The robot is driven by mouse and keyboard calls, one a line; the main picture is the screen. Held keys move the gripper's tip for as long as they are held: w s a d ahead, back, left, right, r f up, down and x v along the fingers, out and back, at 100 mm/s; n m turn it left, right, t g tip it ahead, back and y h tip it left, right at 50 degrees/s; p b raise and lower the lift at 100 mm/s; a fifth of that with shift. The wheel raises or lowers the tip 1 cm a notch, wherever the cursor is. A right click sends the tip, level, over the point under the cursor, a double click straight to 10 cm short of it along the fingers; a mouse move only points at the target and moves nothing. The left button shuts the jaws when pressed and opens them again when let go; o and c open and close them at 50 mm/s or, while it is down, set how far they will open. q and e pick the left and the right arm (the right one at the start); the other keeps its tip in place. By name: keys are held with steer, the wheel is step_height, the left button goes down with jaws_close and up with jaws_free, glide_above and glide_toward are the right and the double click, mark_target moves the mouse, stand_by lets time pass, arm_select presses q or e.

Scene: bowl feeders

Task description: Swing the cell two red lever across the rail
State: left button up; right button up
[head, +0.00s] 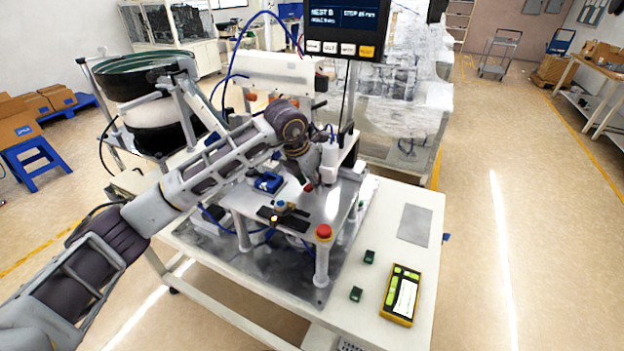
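My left arm reaches in from the left over the machine table. My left gripper (311,180) points down at the raised metal plate (328,200), in front of a white upright unit. A small red part (308,188), perhaps the tip of the red lever, shows right at the fingertips. The gripper and wrist hide most of it, so I cannot tell whether the fingers touch it or are shut. The rail cannot be made out clearly behind the wrist. My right gripper is not in view.
A red mushroom button (323,231) stands at the plate's front corner. A blue block (268,182) and a dark fixture (283,215) sit on the plate. A yellow handheld device (400,295) lies on the white table. A bowl feeder (140,75) stands back left, a screen (341,28) above.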

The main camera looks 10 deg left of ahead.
arm_select(q)
steer(key=v, duration=1.2)
steer(key=shift+c, duration=0.5)
